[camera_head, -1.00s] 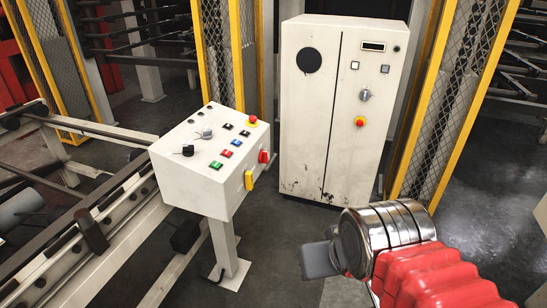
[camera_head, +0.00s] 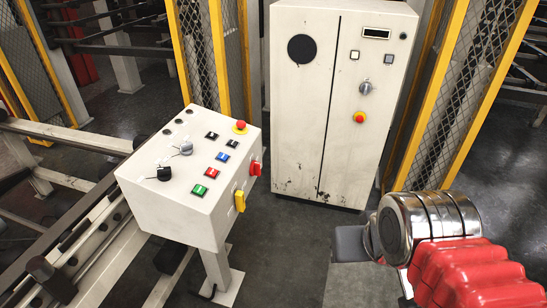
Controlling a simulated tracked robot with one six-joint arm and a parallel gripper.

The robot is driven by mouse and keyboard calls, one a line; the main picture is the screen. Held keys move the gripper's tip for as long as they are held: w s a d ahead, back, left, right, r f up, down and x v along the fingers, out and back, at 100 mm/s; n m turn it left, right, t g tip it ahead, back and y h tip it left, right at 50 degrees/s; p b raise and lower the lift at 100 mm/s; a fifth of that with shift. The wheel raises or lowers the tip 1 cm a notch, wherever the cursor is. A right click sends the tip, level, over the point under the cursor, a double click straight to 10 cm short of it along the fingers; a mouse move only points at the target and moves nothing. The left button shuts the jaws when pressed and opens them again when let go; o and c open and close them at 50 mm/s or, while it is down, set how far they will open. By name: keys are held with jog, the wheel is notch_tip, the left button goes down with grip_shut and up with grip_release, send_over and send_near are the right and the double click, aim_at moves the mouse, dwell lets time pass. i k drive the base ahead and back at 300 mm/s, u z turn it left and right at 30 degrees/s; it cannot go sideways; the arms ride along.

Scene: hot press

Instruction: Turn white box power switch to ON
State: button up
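A white control box (camera_head: 190,213) on a post stands left of centre. Its sloped top has two rotary knobs, a grey one (camera_head: 186,148) and a black one (camera_head: 164,173), several coloured buttons and a red mushroom button (camera_head: 240,126). Its right side has a yellow switch (camera_head: 240,201) and a red switch (camera_head: 255,168). A tall white cabinet (camera_head: 300,130) behind has a grey rotary knob (camera_head: 365,88) above a red-yellow stop button (camera_head: 360,117). Labels are too small to read. My gripper (camera_head: 350,243) is lower right, apart from both; its finger gap is not visible.
A metal rail frame (camera_head: 75,240) runs along the left, close to the control box. Yellow-framed mesh guards (camera_head: 480,100) stand either side of the cabinet. Grey floor (camera_head: 290,255) is clear between the box and my gripper.

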aim_at(255, 170)
jog(key=u, duration=0.1)
jog(key=i, duration=1.1)
jog(key=u, duration=0.5)
